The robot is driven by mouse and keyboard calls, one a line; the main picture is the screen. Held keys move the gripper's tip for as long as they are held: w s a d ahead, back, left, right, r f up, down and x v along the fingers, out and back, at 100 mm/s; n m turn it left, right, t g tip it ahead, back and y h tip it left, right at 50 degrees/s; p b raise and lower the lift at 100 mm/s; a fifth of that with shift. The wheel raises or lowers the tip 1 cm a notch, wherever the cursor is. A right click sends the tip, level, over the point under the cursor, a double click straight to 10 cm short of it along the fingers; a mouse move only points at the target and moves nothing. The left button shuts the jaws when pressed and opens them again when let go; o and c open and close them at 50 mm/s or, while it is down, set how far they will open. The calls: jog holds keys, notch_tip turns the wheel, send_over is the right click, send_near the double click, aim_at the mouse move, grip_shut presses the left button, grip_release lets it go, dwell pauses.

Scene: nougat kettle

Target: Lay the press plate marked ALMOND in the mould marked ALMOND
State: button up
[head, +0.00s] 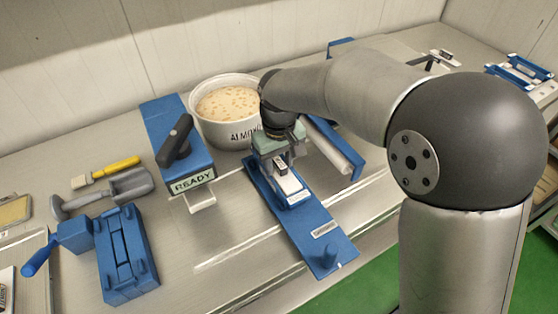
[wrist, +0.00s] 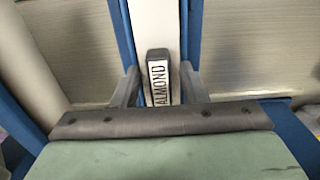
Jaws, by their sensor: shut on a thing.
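The press plate (head: 292,187) is a pale strip with a dark upright grip block. In the wrist view the plate (wrist: 155,28) runs away from me, and the block's label (wrist: 158,84) reads ALMOND. My gripper (head: 280,163) points down and is shut on the block, with one finger on each side of it (wrist: 158,78). The plate is over or within a blue mould (head: 320,252), between its blue side rails in the wrist view. I cannot tell whether it rests on the mould's floor. The mould's small front label (head: 325,228) is too small to read.
A white kettle (head: 222,128) of nougat, its label partly hidden by my arm, stands behind. A blue unit (head: 185,155) with a black lever and READY sign is left of the mould. A scoop (head: 130,186), brush (head: 120,166) and blue press (head: 125,255) lie farther left. Blue frames (head: 520,72) sit far right.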

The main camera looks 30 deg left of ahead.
jog(key=shift+f, duration=0.15)
jog(key=o, duration=1.1)
jog(key=shift+s, duration=0.1)
jog(key=shift+f, duration=0.1)
jog(key=o, duration=0.4)
jog(key=shift+c, duration=0.2)
jog(key=shift+r+p, duration=0.35)
jog(key=shift+r, duration=0.25)
jog(key=shift+r+p, duration=2.5)
jog(key=shift+r, duration=1.1)
